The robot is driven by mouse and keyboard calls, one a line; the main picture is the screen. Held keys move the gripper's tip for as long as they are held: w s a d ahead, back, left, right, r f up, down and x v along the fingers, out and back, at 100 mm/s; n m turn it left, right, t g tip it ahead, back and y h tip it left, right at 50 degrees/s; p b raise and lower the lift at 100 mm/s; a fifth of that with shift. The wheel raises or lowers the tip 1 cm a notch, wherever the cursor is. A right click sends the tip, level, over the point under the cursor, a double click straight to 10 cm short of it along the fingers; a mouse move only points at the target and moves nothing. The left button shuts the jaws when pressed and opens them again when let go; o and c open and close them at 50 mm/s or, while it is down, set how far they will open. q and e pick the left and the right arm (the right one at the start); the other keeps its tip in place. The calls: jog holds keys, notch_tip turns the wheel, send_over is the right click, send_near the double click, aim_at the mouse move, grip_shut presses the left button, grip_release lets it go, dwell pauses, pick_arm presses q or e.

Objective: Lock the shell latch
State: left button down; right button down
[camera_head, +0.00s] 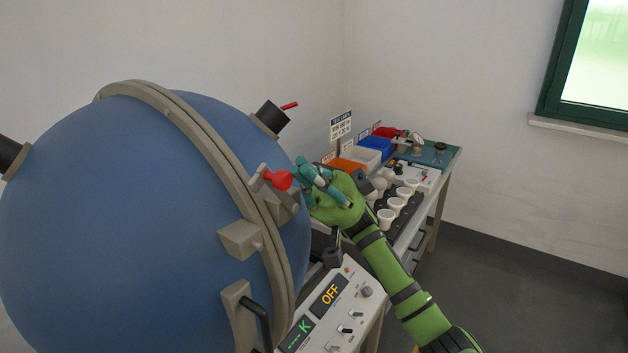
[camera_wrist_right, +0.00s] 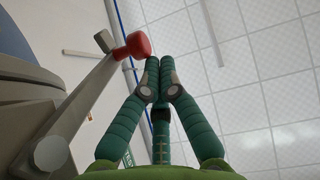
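The shell is a large blue sphere (camera_head: 130,220) with a beige flange ring (camera_head: 190,110) around its seam. The latch has a grey lever and a red knob (camera_head: 278,180) on the flange's right side. In the right wrist view the lever (camera_wrist_right: 85,105) slants up to the red knob (camera_wrist_right: 137,45). My right gripper (camera_head: 302,168) is just right of the knob. Its teal fingers are brought together in the wrist view (camera_wrist_right: 160,65), with nothing seen between them. The fingertips are very close beside the knob; I cannot tell whether they touch. My left gripper is not in view.
A control panel (camera_head: 330,315) reading OFF stands below my right arm. Behind it a bench holds white cups (camera_head: 386,218), an orange bin (camera_head: 347,165), a blue bin (camera_head: 377,149) and a sign (camera_head: 341,126). The floor at right is clear.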

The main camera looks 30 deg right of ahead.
jog(key=s+a+f+t+h+p, duration=0.2)
jog(key=a+f+h+p, duration=0.1)
jog(key=h, duration=0.6)
jog(key=shift+a+f+n+t, duration=0.4)
jog(key=shift+a+f, duration=0.45)
jog(key=shift+a, duration=0.15)
